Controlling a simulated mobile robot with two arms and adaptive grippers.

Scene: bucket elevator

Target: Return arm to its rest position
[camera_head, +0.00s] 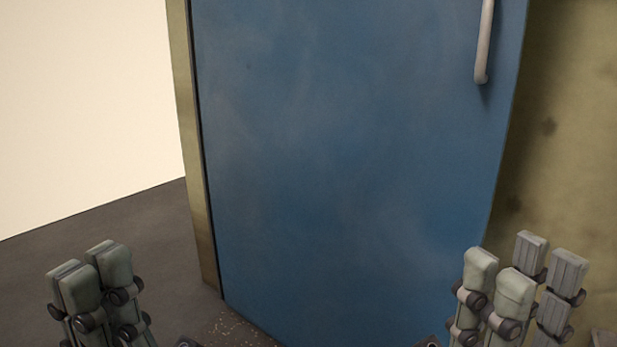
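My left gripper (90,267) is at the bottom left, with its fingers pointing up. Its fingers are pressed together in pairs and nothing shows between them. My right gripper (523,270) is at the bottom right, also pointing up. A gap shows between its front fingers and its ribbed back fingers, and it looks empty. Both grippers are low in the view, apart from the handle. Most of my arms are out of view below.
A large blue door (340,170) fills the middle, with a pale vertical handle (484,45) at its upper right. A yellowish wall (570,130) is at the right. Grey floor (100,235) lies open at the left. Pale crumbs lie near the door's foot.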

